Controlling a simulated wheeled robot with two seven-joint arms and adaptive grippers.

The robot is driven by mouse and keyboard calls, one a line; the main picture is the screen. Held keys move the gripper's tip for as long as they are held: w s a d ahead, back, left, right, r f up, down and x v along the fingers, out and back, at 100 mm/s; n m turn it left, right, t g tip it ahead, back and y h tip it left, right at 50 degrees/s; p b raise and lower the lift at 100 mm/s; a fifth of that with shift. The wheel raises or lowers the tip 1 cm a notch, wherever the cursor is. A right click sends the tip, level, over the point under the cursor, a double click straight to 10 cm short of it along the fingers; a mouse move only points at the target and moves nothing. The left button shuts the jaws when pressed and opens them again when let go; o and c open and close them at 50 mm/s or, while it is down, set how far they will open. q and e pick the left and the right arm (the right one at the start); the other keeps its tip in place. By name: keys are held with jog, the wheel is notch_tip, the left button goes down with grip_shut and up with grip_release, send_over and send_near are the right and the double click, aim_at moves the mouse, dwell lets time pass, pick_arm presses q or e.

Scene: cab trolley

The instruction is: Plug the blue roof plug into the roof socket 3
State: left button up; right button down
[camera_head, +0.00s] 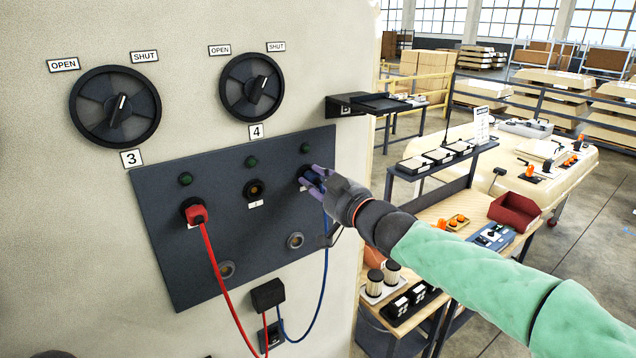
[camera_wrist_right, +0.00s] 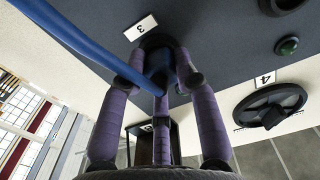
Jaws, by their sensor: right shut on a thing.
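My right gripper (camera_head: 314,180), with purple fingers, is at the right-hand socket of the dark panel. In the wrist view the gripper (camera_wrist_right: 160,75) is shut on the blue plug (camera_wrist_right: 158,62), mostly hidden by the fingers. The plug's nose is at the dark roof socket 3 (camera_wrist_right: 156,41), beside its label 3 (camera_wrist_right: 140,27); I cannot tell how deep it sits. The blue cable (camera_head: 325,260) hangs from the plug down to a black box; it also crosses the upper left of the wrist view (camera_wrist_right: 75,42).
A red plug (camera_head: 195,213) sits in the left socket, its red cable (camera_head: 222,285) hanging down. The middle socket (camera_head: 254,189) is empty. Handwheels 3 (camera_head: 90,110) and 4 (camera_head: 236,90) are above the panel (camera_head: 215,240). A black shelf (camera_head: 385,103) is at the right.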

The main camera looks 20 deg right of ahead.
jog(key=c, duration=0.8)
grip_release()
jog(key=shift+c, duration=0.2)
jog(key=shift+s, duration=0.1)
jog(key=v, duration=1.1)
jog(key=shift+s+d, duration=0.15)
jog(key=shift+s, duration=0.25)
jog(key=shift+o, duration=0.3)
jog(key=o, duration=0.8)
